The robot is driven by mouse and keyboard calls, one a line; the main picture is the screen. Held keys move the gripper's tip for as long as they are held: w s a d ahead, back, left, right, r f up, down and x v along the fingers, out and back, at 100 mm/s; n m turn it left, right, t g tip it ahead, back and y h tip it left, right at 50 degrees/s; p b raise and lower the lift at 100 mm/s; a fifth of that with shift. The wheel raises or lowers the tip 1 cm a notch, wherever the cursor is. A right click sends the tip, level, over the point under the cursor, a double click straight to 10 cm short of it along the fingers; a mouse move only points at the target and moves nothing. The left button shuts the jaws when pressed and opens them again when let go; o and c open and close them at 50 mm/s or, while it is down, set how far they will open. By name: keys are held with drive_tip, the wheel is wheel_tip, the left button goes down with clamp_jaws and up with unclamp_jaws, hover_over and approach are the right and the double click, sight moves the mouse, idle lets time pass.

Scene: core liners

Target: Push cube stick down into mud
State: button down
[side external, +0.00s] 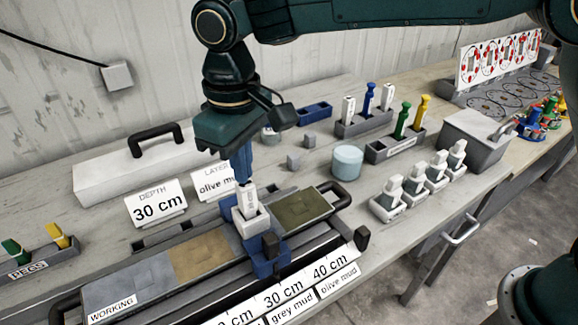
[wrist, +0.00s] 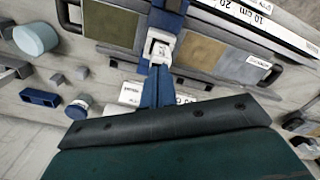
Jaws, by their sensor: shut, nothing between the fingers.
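A white stick (side external: 245,205) stands upright in a pale block on the blue saddle (side external: 268,262) that straddles the core liner (side external: 140,284). It also shows in the wrist view (wrist: 160,51). Its lower end is hidden, so I cannot tell whether it is a cube stick or how deep it sits. The liner holds grey, tan (side external: 200,256) and olive (side external: 303,208) mud sections; the saddle lies between the tan and olive ones. My gripper (side external: 241,178) is shut and empty, pointing down directly over the stick's top. I cannot tell whether the fingertips touch it.
Signs read "30 cm" (side external: 156,204) and "olive mud" (side external: 215,183). A white case (side external: 120,178) lies behind the liner. A pale blue cylinder (side external: 347,161), small grey cubes and several white pieces in holders (side external: 388,204) stand to the right. Pegs (side external: 58,236) stand at the left.

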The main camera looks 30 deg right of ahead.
drive_tip(key=shift+f, duration=1.25)
idle(1.3)
drive_tip(key=shift+r, duration=0.1)
drive_tip(key=shift+r, duration=3.45)
